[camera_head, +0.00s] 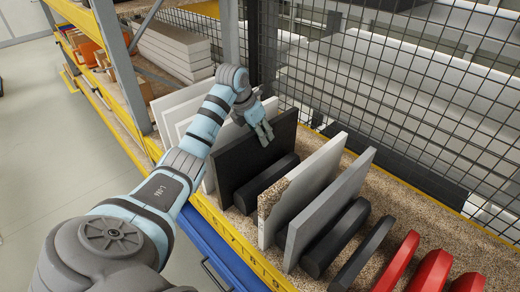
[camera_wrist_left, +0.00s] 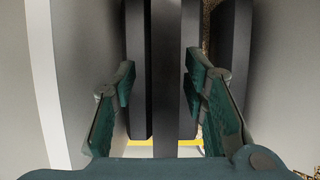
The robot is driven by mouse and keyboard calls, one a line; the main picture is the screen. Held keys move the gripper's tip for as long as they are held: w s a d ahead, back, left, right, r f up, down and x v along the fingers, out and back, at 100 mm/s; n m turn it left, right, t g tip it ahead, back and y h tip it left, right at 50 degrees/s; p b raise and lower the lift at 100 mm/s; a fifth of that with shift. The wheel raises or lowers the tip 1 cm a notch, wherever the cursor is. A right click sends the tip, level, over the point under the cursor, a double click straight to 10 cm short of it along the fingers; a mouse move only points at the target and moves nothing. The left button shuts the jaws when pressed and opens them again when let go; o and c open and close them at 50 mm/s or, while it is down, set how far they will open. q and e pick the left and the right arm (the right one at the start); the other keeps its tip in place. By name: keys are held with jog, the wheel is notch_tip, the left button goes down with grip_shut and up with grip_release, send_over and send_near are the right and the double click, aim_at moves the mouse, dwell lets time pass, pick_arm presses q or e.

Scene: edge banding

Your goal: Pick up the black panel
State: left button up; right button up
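The black panel (camera_head: 245,165) stands upright on its edge in the rack, behind a low black divider. My left gripper (camera_head: 263,132) is over its top edge, pointing down. In the left wrist view the black panel (camera_wrist_left: 168,75) runs up the middle between the two fingers of my left gripper (camera_wrist_left: 162,88). The fingers are apart, one on each side, with gaps showing beside the panel, so the gripper is open. Part of the panel's top edge is hidden by the gripper in the head view. My right gripper is not in view.
Speckle-edged pale (camera_head: 305,188) and grey (camera_head: 332,205) panels stand to the right, with black and red dividers (camera_head: 398,262) beyond. White panels (camera_head: 182,112) stand to the left. A wire mesh (camera_head: 420,90) is behind, a yellow shelf edge (camera_head: 235,240) in front.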

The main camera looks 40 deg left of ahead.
aim_at(259, 158)
pick_arm(q)
jog(key=x, duration=0.3)
jog(key=shift+d+f, duration=0.25)
jog(key=shift+r, duration=0.1)
jog(key=shift+c, duration=0.4)
grip_shut()
